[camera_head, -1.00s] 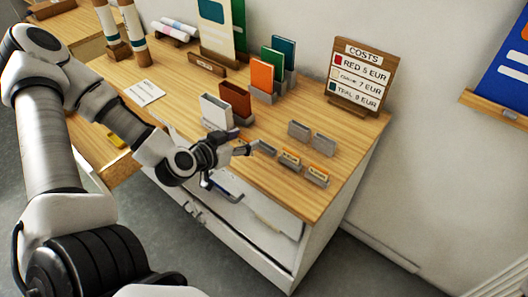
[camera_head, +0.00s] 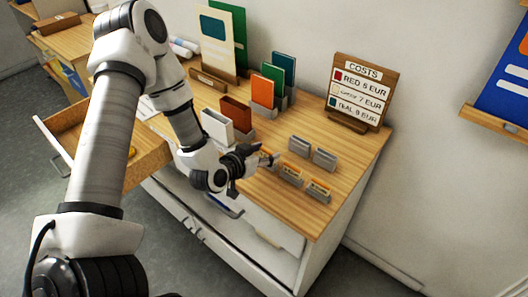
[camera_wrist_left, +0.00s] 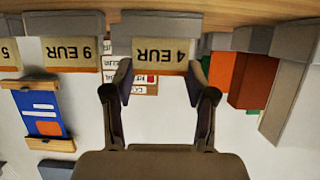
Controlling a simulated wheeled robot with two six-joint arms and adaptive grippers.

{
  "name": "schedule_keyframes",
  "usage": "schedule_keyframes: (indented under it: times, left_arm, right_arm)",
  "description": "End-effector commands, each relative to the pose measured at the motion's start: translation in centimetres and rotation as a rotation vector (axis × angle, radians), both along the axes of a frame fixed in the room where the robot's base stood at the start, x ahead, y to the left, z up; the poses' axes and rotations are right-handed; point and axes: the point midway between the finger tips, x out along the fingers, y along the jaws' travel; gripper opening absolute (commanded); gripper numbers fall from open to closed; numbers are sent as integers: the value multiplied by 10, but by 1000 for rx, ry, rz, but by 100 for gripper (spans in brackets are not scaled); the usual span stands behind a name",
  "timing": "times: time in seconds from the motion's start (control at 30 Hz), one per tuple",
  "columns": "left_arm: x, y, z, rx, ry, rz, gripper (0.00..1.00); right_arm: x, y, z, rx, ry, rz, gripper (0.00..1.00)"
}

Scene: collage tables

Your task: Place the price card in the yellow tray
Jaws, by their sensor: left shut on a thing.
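A price card reading 4 EUR (camera_wrist_left: 160,57) is upside down in the left wrist view, between the fingertips of my left gripper (camera_wrist_left: 160,78). The gripper is shut on this card. A grey holder (camera_wrist_left: 160,24) is right by the card; I cannot tell whether the card still sits in it. In the head view my left gripper (camera_head: 266,159) is at the left end of the front row of card holders. A small yellow patch (camera_head: 131,152) shows in the open drawer, mostly hidden by my arm; it may be the yellow tray. My right gripper is out of view.
Price cards (camera_head: 291,171) and (camera_head: 318,189) stand in holders to the right. Empty grey holders (camera_head: 299,145) are behind them. A costs board (camera_head: 361,91) stands at the back. White, brown and orange books (camera_head: 217,126) stand left. The drawer (camera_head: 92,130) is open.

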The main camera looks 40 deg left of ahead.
Motion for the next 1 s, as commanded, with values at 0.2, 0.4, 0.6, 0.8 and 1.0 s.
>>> schedule_keyframes:
  times: [0.2,0.4,0.6,0.8,1.0]
  left_arm:
    - [0,0,-2,0,0,0,81]
    - [0,0,-2,0,1,0,81]
    - [-17,2,3,-7,1,5,81]
    - [-51,3,18,-9,-1,4,81]
    - [-70,1,27,2,17,-13,86]
  right_arm:
    - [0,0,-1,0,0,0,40]
    - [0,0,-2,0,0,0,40]
    - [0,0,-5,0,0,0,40]
    - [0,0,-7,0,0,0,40]
    - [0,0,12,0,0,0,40]
